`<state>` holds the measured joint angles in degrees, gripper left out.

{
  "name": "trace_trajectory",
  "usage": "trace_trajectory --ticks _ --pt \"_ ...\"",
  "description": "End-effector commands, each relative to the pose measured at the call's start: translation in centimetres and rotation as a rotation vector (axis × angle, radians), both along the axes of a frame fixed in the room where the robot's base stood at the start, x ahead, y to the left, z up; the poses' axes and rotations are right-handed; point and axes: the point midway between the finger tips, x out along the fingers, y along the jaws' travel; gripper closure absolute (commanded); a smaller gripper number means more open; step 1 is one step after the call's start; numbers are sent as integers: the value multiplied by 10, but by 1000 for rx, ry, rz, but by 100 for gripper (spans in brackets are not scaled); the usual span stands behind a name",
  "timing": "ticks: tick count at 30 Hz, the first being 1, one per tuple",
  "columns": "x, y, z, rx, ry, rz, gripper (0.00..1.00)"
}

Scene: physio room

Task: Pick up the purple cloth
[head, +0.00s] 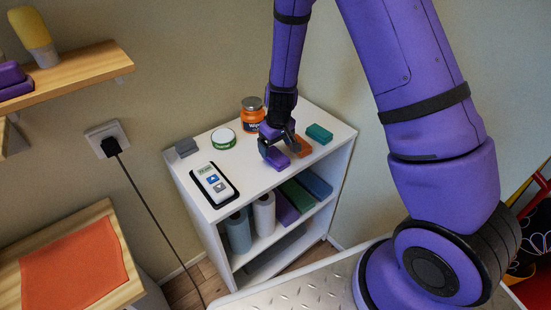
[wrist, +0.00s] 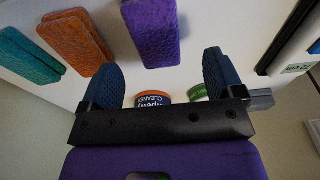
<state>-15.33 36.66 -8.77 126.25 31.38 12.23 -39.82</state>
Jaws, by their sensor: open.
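The purple cloth (head: 279,160) is a small folded block lying on the white shelf unit's top, near its front edge. It also shows at the top of the wrist view (wrist: 152,28). My gripper (head: 279,147) is open just above and behind it. In the wrist view my gripper's fingers (wrist: 161,64) stand apart on either side of the cloth's near end, with nothing held. I cannot tell the exact height gap. An orange cloth (head: 301,147) and a teal cloth (head: 319,134) lie to the right of the purple one.
On the white shelf unit (head: 341,139) stand an orange jar (head: 253,115), a green-and-white tin (head: 223,138), a grey block (head: 186,147) and a handheld device (head: 214,185). Rolls and folded items fill the shelf below. A wooden wall shelf (head: 85,68) is at left.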

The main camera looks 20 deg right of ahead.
Motion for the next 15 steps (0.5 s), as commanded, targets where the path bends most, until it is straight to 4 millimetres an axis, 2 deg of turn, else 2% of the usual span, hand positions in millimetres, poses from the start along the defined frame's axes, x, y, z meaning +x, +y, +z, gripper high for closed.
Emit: trace_trajectory --ticks 10,15 --pt "2 -2 -41 0 4 -1 13" --pt "4 -1 -51 0 1 -1 13"
